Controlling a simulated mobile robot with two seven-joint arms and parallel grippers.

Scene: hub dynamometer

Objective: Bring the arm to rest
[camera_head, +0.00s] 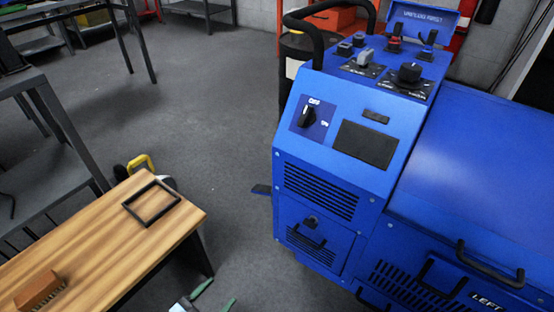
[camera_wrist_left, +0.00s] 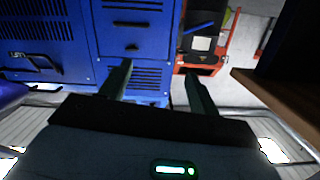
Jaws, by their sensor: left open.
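My left gripper (camera_head: 216,295) shows at the bottom edge of the head view, with only its greenish fingertips and a bit of its body in frame. In the left wrist view its two fingers (camera_wrist_left: 158,78) stand apart with nothing between them. It is open and empty, in the gap between the wooden table and the blue dynamometer cabinet (camera_head: 325,185), and looks apart from both. The cabinet also shows in the left wrist view (camera_wrist_left: 80,45). My right gripper is not in view.
The wooden table (camera_head: 105,240) at left holds a black frame (camera_head: 151,203) and a brown brush-like block (camera_head: 40,290). The cabinet has knobs, a black handle rail (camera_head: 315,30) and lower handles. An orange-red object (camera_wrist_left: 205,52) shows in the wrist view. Grey floor (camera_head: 215,125) lies open between.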

